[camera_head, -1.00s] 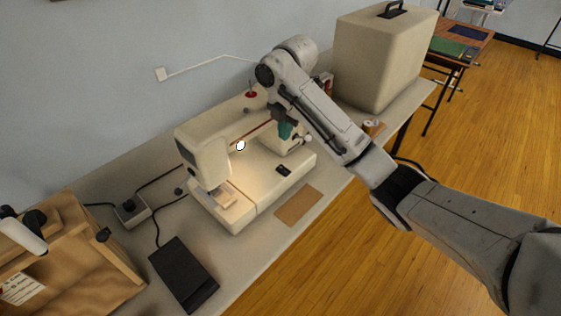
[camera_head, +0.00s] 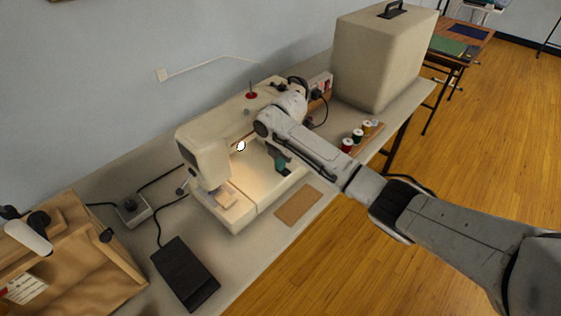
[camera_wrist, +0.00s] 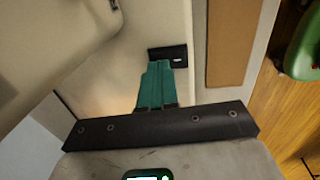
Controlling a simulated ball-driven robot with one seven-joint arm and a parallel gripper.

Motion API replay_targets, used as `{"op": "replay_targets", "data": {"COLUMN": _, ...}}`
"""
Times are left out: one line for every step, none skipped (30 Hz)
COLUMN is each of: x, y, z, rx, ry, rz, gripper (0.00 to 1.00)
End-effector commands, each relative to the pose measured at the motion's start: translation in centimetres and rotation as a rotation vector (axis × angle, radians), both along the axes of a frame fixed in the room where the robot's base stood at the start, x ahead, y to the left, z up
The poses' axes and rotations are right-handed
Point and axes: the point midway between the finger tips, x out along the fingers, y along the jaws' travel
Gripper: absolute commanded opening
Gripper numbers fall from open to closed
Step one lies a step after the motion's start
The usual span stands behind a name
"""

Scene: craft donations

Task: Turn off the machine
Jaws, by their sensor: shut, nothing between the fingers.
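The cream sewing machine (camera_head: 205,150) stands on the table against the wall, and its lamp glows over the needle area. A black switch plate (camera_wrist: 180,60) is set in the machine's bed in the wrist view. My gripper (camera_head: 282,168) has teal fingers and is low over the right side of the bed. In the wrist view my gripper (camera_wrist: 158,66) is shut and empty, with its tips at the plate's near edge. The tips cover part of the plate. I cannot tell whether they touch it. In the head view the gripper and arm hide the plate.
A black foot pedal (camera_head: 186,272) and a grey power box (camera_head: 131,208) with cords lie left of the machine. A brown card (camera_head: 297,205) lies in front. Thread spools (camera_head: 357,136) and a large case (camera_head: 380,62) stand to the right.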

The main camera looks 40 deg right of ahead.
Motion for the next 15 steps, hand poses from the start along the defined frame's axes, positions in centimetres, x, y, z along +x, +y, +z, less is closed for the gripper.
{"op": "replay_targets", "data": {"x": 0.01, "y": 0.02, "z": -0.01, "rx": 0.0, "ry": 0.0, "rz": 0.0, "gripper": 0.0}}
{"op": "replay_targets", "data": {"x": 0.01, "y": 0.01, "z": -0.01, "rx": 0.0, "ry": 0.0, "rz": 0.0, "gripper": 0.0}}
{"op": "replay_targets", "data": {"x": 0.01, "y": 0.02, "z": 0.0, "rx": 0.0, "ry": 0.0, "rz": 0.0, "gripper": 0.0}}
{"op": "replay_targets", "data": {"x": 0.01, "y": 0.01, "z": 0.0, "rx": 0.0, "ry": 0.0, "rz": 0.0, "gripper": 0.0}}
{"op": "replay_targets", "data": {"x": 0.01, "y": 0.01, "z": 0.01, "rx": 0.0, "ry": 0.0, "rz": 0.0, "gripper": 0.0}}
{"op": "replay_targets", "data": {"x": 0.01, "y": 0.01, "z": 0.0, "rx": 0.0, "ry": 0.0, "rz": 0.0, "gripper": 0.0}}
{"op": "replay_targets", "data": {"x": 0.03, "y": 0.03, "z": -0.06, "rx": 0.001, "ry": 0.0, "rz": 0.0, "gripper": 0.0}}
{"op": "replay_targets", "data": {"x": 0.08, "y": 0.06, "z": -0.19, "rx": 0.001, "ry": 0.0, "rz": 0.0, "gripper": 0.0}}
{"op": "replay_targets", "data": {"x": 0.19, "y": 0.14, "z": -0.49, "rx": 0.002, "ry": 0.0, "rz": 0.0, "gripper": 0.0}}
{"op": "replay_targets", "data": {"x": 0.27, "y": 0.16, "z": -0.78, "rx": 0.003, "ry": 0.001, "rz": -0.001, "gripper": 0.0}}
{"op": "replay_targets", "data": {"x": 0.22, "y": 0.03, "z": -0.53, "rx": 0.001, "ry": 0.0, "rz": -0.002, "gripper": 0.0}}
{"op": "replay_targets", "data": {"x": 0.2, "y": 0.02, "z": -0.51, "rx": 0.001, "ry": 0.0, "rz": -0.001, "gripper": 0.0}}
{"op": "replay_targets", "data": {"x": 0.19, "y": 0.04, "z": -0.54, "rx": 0.001, "ry": 0.0, "rz": -0.001, "gripper": 0.0}}
{"op": "replay_targets", "data": {"x": 0.18, "y": 0.04, "z": -0.56, "rx": 0.001, "ry": 0.001, "rz": -0.001, "gripper": 0.0}}
{"op": "replay_targets", "data": {"x": 0.16, "y": 0.05, "z": -0.59, "rx": 0.002, "ry": 0.001, "rz": -0.001, "gripper": 0.0}}
